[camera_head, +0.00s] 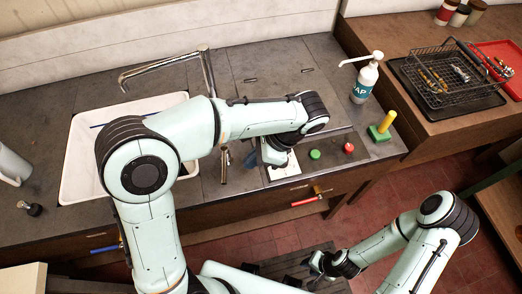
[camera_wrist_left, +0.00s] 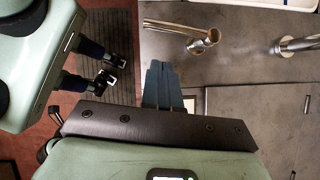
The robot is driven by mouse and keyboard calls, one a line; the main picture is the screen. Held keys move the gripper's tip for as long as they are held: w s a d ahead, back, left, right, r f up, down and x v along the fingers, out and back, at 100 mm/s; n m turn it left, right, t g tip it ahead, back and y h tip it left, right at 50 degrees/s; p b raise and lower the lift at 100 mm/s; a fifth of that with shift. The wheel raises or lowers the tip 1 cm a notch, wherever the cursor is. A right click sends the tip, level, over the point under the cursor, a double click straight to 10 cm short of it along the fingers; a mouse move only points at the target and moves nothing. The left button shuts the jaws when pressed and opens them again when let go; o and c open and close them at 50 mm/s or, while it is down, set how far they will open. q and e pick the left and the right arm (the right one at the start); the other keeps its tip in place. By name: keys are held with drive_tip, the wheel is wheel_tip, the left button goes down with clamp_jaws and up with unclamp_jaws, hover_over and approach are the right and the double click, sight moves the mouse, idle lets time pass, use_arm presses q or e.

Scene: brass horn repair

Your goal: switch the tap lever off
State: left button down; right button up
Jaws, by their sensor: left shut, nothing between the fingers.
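The metal tap (camera_head: 207,70) stands behind the white sink, its long spout reaching left over the basin. A metal lever with a round upright post (camera_head: 224,165) stands on the counter right of the sink, partly hidden near my left arm. In the left wrist view the lever (camera_wrist_left: 175,27) is a bar running left from its post. My left gripper (camera_head: 250,157) is shut and empty, just right of the lever; its blue fingers (camera_wrist_left: 160,85) are apart from the lever in the wrist view. My right gripper (camera_wrist_left: 113,70) is open and empty, low in front of the counter.
The sink (camera_head: 75,175) lies left, partly behind my left arm. A pump bottle (camera_head: 365,80), a green block with a yellow peg (camera_head: 382,128), and green (camera_head: 315,154) and red (camera_head: 348,147) knobs are on the right. A wire basket (camera_head: 450,75) stands farther right.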

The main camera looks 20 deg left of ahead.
sight(225, 173)
use_arm(q)
drive_tip(key=s+a+f, duration=0.1)
drive_tip(key=a+f, duration=0.3)
drive_tip(key=shift+s+a, duration=0.3)
drive_tip(key=shift+a, duration=0.05)
use_arm(e)
drive_tip(key=shift+s+f, duration=0.35)
drive_tip(key=shift+f, duration=0.1)
use_arm(q)
drive_tip(key=shift+s+a+f+m+t+b, duration=0.2)
drive_tip(key=shift+s+a+m+t+b, duration=0.2)
drive_tip(key=shift+a+m, duration=0.2)
use_arm(e)
drive_tip(key=shift+s+f, duration=0.1)
drive_tip(key=shift+f, duration=0.1)
